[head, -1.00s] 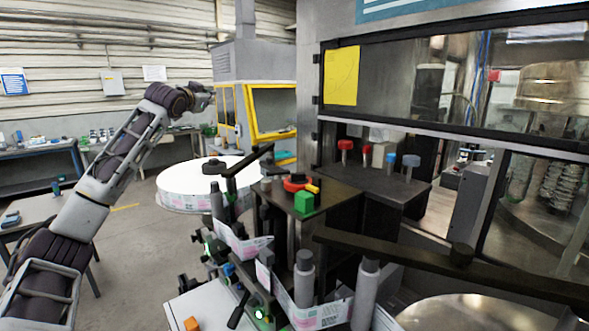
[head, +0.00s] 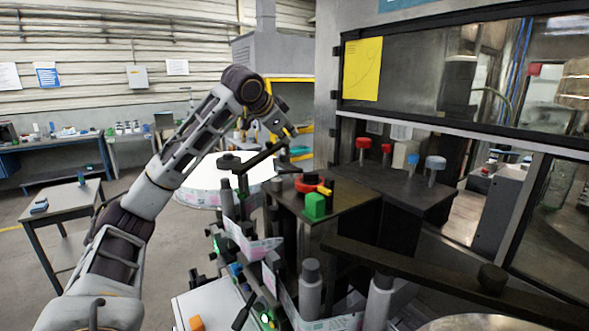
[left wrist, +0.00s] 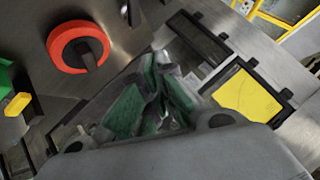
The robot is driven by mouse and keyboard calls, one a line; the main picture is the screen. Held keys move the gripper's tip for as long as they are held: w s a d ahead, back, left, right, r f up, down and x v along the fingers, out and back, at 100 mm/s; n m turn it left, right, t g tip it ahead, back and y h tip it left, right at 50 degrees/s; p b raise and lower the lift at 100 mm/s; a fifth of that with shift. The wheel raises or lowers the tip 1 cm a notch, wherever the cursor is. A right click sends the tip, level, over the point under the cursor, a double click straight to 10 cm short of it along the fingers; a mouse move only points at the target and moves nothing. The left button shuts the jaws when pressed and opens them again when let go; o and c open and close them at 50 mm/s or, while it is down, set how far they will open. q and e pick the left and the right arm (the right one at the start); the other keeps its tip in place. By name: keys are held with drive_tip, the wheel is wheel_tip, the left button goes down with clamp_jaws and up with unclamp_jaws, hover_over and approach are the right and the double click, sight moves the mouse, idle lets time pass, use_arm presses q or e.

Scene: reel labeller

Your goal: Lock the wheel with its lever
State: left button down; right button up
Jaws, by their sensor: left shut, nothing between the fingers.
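A red ring-shaped wheel (head: 306,186) with a dark centre lies on the dark metal plate, beside a green block (head: 315,206) and a small yellow part (head: 324,190). In the left wrist view the red wheel (left wrist: 55,50) is at upper left, with a dark bar-like piece, possibly its lever (left wrist: 86,54), across its opening. I cannot tell whether it is locked. My left gripper (head: 291,133) is shut and empty, above and behind the plate, apart from the wheel. Its green-padded fingers (left wrist: 152,98) show in the left wrist view. My right gripper is out of view.
A black arm (head: 262,158) lies just below my left gripper. Another dark bar (head: 415,266) crosses the right front. A white reel (head: 200,178) stands behind. A black-handled lever (head: 243,314) is at the lower front. The cabinet (head: 440,75) bounds the right side.

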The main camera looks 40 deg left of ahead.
use_arm(q)
drive_tip(key=s+f+g, duration=0.2)
drive_tip(key=s, duration=0.1)
drive_tip(key=s+f+g, duration=0.1)
drive_tip(key=shift+s+a+f+m, duration=0.2)
drive_tip(key=shift+a+f+m, duration=0.1)
drive_tip(key=shift+a+f, duration=0.1)
drive_tip(key=shift+d, duration=0.1)
drive_tip(key=shift+p+x, duration=0.7)
drive_tip(key=shift+x, duration=4.35)
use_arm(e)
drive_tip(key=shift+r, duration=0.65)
use_arm(q)
drive_tip(key=shift+a, duration=0.25)
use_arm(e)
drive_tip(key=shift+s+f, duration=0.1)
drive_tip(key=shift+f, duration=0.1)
use_arm(q)
drive_tip(key=shift+a+b, duration=0.1)
drive_tip(key=shift+b, duration=0.7)
drive_tip(key=shift+m, duration=0.3)
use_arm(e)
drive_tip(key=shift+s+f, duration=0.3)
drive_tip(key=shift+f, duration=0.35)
